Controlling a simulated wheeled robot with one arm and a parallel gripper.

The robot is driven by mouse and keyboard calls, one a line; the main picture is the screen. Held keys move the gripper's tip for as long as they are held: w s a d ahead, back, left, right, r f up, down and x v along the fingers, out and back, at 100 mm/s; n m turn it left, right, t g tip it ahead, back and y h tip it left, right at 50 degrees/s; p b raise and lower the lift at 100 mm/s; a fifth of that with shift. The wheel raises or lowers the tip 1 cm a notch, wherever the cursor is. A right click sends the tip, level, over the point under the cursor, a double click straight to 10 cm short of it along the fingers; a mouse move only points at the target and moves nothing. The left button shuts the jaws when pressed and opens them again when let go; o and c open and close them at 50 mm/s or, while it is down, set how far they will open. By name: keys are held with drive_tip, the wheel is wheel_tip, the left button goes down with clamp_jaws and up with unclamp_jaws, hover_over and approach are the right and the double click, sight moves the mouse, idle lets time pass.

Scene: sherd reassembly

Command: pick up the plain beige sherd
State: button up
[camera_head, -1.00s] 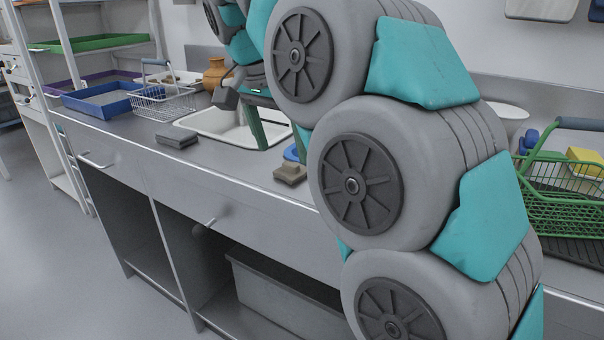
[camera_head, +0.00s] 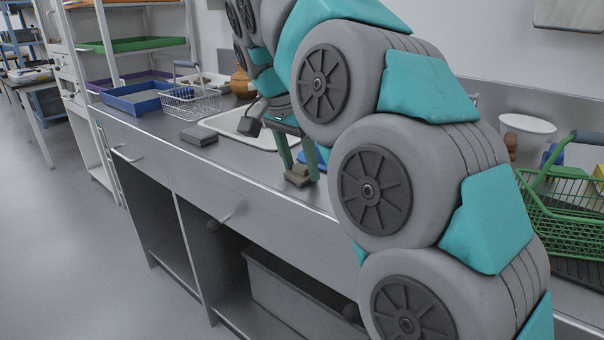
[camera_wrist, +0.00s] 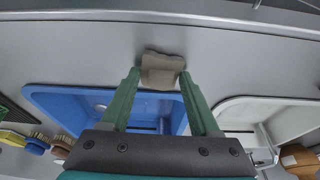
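The plain beige sherd (camera_head: 298,176) lies near the front edge of the grey counter, in front of the sinks. In the wrist view the sherd (camera_wrist: 162,70) shows as a small grey-brown piece with an uneven outline, at the fingertips. My gripper (camera_head: 301,170) points down at it with its two green fingers apart. In the wrist view my gripper (camera_wrist: 160,76) is open, with one fingertip on each side of the sherd. I cannot tell whether either finger touches it. The sherd's underside is hidden.
A white basin (camera_head: 222,121) and a blue basin (camera_wrist: 70,100) lie behind the sherd. A dark grey block (camera_head: 199,135) sits on the counter to the left.

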drive_tip(key=c, duration=0.9)
drive_tip(key=shift+r, duration=0.1)
